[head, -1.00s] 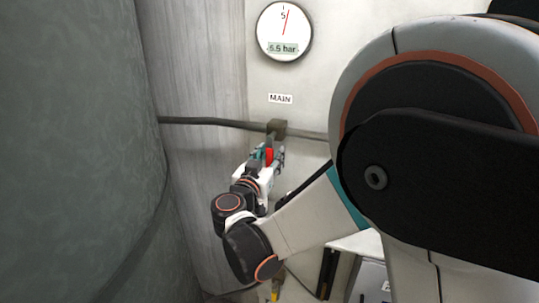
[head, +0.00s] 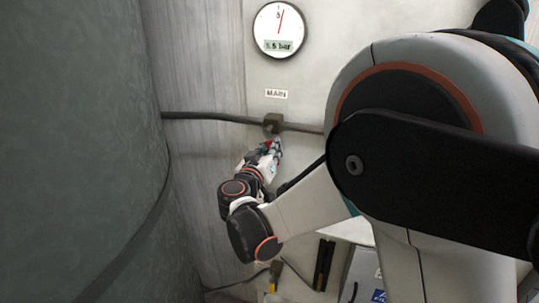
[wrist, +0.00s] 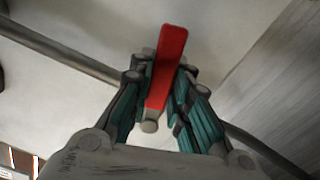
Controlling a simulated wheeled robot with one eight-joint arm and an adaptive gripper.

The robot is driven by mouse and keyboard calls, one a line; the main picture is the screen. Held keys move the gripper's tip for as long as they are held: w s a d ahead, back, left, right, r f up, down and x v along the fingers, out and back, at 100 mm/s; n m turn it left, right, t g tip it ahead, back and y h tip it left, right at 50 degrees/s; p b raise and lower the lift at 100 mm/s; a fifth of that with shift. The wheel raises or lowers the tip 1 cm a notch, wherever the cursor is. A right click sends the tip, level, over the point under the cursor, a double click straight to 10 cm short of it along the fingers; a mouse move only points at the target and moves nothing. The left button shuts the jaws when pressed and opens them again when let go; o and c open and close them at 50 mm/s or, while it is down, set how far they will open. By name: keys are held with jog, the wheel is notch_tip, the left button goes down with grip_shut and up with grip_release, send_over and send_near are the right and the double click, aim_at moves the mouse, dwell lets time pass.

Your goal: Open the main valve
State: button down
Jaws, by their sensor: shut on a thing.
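The main valve is a dark block (head: 273,122) on a grey pipe, under a "MAIN" label (head: 276,94). Its red handle (head: 269,144) shows just below the block in the head view, mostly covered by my gripper (head: 268,151). In the wrist view the red handle (wrist: 170,55) stands between the teal-padded fingers of my gripper (wrist: 162,88), which is shut on it. A round grey bolt end (wrist: 149,127) shows at the handle's near end. The valve block is hidden in the wrist view.
A round gauge (head: 279,30) above the label reads about 5.5 bar. The pipe (head: 205,116) runs across the wall behind my gripper. A large dark green curved surface (head: 75,150) fills the left side. A dark upright bar (head: 324,264) and a grey box (head: 362,275) are below right.

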jog(key=n, duration=0.1)
jog(key=d+n, duration=0.1)
jog(key=r+n, duration=0.1)
jog(key=shift+s+d+n, duration=0.3)
jog(key=shift+n, duration=0.1)
jog(key=shift+s+d+r+n+p, duration=0.25)
jog(key=shift+r+n, duration=0.45)
jog(key=shift+n, duration=1.15)
jog(key=shift+d+r+n+p, duration=0.25)
jog(key=shift+d+r+n, duration=0.35)
jog(key=shift+n, duration=1.2)
jog(key=shift+s+d+r+n+p, duration=0.2)
jog(key=shift+r+n, duration=0.65)
jog(key=shift+n, duration=1)
jog(key=c, duration=1.5)
grip_release()
